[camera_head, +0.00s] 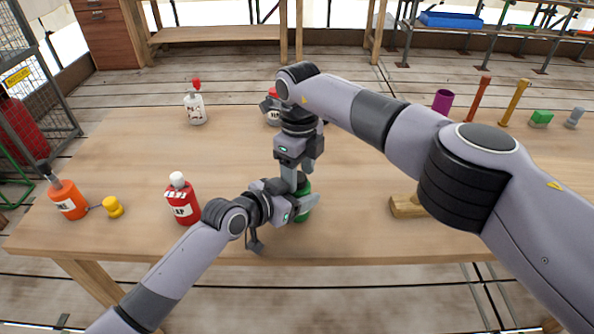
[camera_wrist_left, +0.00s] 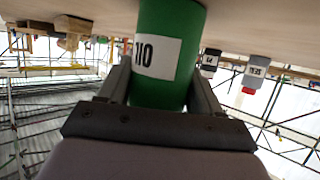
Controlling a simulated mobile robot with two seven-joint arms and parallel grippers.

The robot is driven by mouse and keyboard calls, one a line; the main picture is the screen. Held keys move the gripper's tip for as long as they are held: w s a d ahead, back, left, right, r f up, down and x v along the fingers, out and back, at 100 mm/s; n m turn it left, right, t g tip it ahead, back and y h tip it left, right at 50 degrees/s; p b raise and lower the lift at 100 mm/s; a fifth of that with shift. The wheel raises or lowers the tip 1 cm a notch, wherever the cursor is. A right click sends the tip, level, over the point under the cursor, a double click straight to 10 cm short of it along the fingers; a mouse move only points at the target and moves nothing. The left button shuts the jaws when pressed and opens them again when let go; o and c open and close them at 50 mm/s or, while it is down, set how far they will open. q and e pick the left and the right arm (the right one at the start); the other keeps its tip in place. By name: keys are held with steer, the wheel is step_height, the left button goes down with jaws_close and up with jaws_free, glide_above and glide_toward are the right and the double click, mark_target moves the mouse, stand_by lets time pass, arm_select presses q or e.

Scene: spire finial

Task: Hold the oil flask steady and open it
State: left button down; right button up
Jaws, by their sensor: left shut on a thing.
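The green oil flask (camera_head: 304,209) stands at the front middle of the table, mostly hidden behind my grippers in the head view. In the left wrist view the flask (camera_wrist_left: 168,52) shows upside down, with a white label, between the two fingers. My left gripper (camera_head: 300,205) is shut around the flask's body from the left. My right gripper (camera_head: 300,179) points straight down over the top of the flask, at its upper end. The flask's cap and the right fingertips' grip are hidden, so I cannot tell whether they hold the cap.
A red bottle (camera_head: 181,203) with a white cap, an orange bottle (camera_head: 67,201) and a yellow piece (camera_head: 113,207) stand left. A white bottle (camera_head: 195,108) stands behind. A wooden piece (camera_head: 404,207) lies right. A purple cylinder (camera_head: 442,102) and green block (camera_head: 541,118) are back right.

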steer(key=shift+s+a, duration=0.35)
steer(key=shift+a, duration=0.1)
steer(key=shift+r, duration=0.1)
step_height(320, 180, up, 4)
steer(key=shift+r, duration=0.2)
steer(key=shift+c, duration=0.4)
steer(key=m, duration=0.3)
steer(key=shift+w+d+r, duration=0.15)
steer(key=shift+r, duration=0.15)
steer(key=m, duration=0.3)
steer(key=r+m, duration=0.1)
steer(key=m, duration=0.2)
steer(key=shift+r+m, duration=0.1)
steer(key=shift+m, duration=0.2)
steer(key=m, duration=0.2)
steer(key=r+m, duration=0.1)
steer(key=m, duration=0.1)
steer(key=shift+m, duration=0.4)
steer(key=m, duration=0.5)
steer(key=shift+r+m, duration=0.3)
steer(key=shift+r, duration=0.05)
steer(key=shift+f, duration=3.95)
